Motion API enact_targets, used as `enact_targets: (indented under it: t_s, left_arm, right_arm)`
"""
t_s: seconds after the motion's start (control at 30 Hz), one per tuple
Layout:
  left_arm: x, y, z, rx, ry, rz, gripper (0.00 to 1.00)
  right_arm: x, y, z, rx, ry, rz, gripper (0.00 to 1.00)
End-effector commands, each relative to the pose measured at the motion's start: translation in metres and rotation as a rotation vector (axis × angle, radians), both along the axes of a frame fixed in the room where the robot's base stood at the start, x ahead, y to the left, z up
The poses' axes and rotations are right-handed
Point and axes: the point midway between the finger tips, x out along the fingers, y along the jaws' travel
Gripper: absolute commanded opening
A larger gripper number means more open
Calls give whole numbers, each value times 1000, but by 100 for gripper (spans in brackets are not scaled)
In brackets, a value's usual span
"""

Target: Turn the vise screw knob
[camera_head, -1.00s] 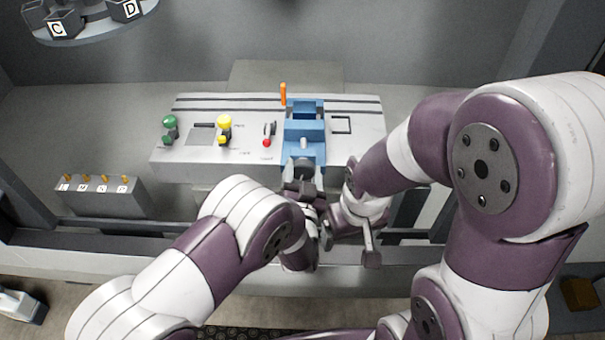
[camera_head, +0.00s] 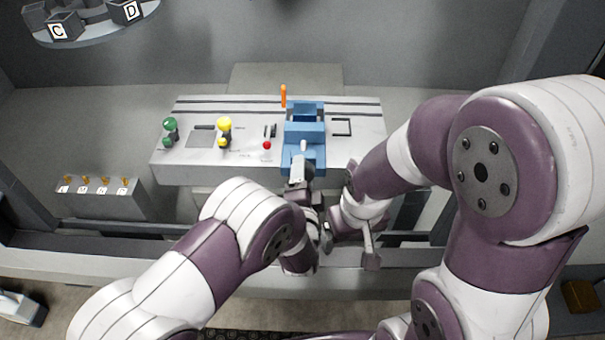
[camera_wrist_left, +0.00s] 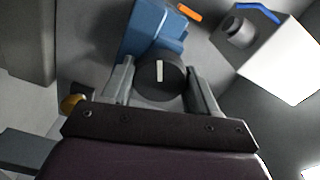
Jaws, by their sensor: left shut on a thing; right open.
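The blue vise (camera_head: 304,134) stands on the light panel, and it also shows in the left wrist view (camera_wrist_left: 152,30). Its round dark screw knob (camera_wrist_left: 160,80) faces my left wrist camera, with a white mark pointing nearly straight up. My left gripper (camera_head: 299,174) is at the vise's near end, shut on the knob with one finger on each side. In the head view the gripper mostly hides the knob. My right gripper (camera_head: 350,246) is open and empty, lower and to the right, apart from the vise.
Green (camera_head: 170,124), yellow (camera_head: 224,124) and red (camera_head: 267,145) controls sit left of the vise. An orange upright handle (camera_head: 283,95) stands behind it. A grey block with small pegs (camera_head: 100,194) is at far left. My two forearms are close together in front.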

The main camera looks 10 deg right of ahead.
Motion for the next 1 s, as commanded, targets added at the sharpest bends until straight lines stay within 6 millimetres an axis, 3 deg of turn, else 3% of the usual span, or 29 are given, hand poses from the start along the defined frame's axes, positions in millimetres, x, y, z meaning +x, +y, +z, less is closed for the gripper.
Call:
enact_targets:
  t_s: [0.4, 1.0]
  left_arm:
    - [1, -2, 4, 209, -71, -1, 28]
    - [1, -2, 4, 258, -85, 0, 28]
  right_arm:
    - [0, 0, 3, 0, 0, 0, 84]
    - [0, 0, 4, 0, 0, 0, 84]
